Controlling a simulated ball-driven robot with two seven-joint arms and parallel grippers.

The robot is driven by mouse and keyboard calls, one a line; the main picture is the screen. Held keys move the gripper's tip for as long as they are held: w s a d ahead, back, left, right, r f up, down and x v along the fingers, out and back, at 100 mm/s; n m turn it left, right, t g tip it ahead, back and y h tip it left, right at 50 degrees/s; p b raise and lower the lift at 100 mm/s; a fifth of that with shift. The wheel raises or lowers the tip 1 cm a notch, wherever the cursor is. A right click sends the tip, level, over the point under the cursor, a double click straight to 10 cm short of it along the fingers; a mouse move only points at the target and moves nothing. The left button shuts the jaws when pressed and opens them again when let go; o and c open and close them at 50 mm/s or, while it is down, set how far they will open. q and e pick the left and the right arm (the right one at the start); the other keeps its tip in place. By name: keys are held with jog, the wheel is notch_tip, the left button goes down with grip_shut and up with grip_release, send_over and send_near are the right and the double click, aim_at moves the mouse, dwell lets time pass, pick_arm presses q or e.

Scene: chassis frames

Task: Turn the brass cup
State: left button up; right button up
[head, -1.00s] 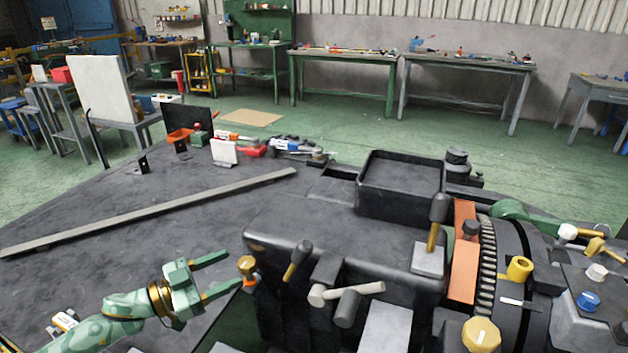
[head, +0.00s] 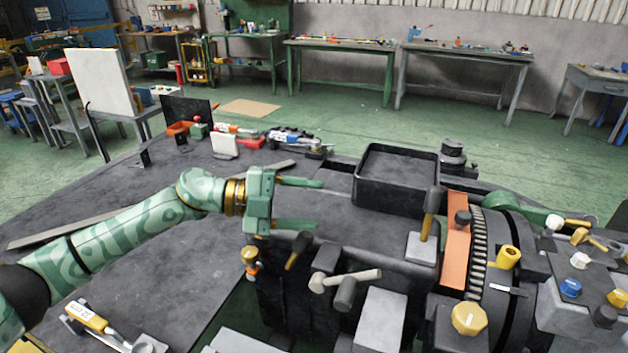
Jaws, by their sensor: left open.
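My left gripper (head: 318,204) is open and empty. Its fingers point right, over the left part of the dark machine housing (head: 350,232). A small brass cup-shaped piece (head: 249,255) with an orange part under it stands at the housing's left side, below my left gripper in the picture and apart from its fingers. Another yellow-brass, cup-like piece (head: 507,257) sits on the dark ring at the right, well away from the gripper. I cannot tell for sure which is the brass cup. My right gripper is not in view.
Dark-headed levers (head: 299,249) and a pale-handled lever (head: 352,277) stick out of the housing's front. A raised black tray (head: 396,153) stands behind. A yellow knob (head: 469,318) is at the lower right. The dark tabletop (head: 175,275) at left is mostly clear.

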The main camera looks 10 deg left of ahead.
pick_arm(q)
jog(key=shift+w+d+r+m+g+y+b, duration=0.25)
jog(key=shift+r+m+y, duration=0.6)
jog(key=shift+m, duration=0.65)
jog(key=shift+w+d+r+m+g+y+b, duration=0.15)
jog(key=shift+d+r+m+y, duration=0.2)
jog(key=shift+r+m+y, duration=0.8)
jog(key=shift+w+d+r+m+g+y+b, duration=0.15)
jog(key=shift+d+r+m+y, duration=0.3)
jog(key=shift+m, duration=1.4)
jog(key=shift+a, duration=0.15)
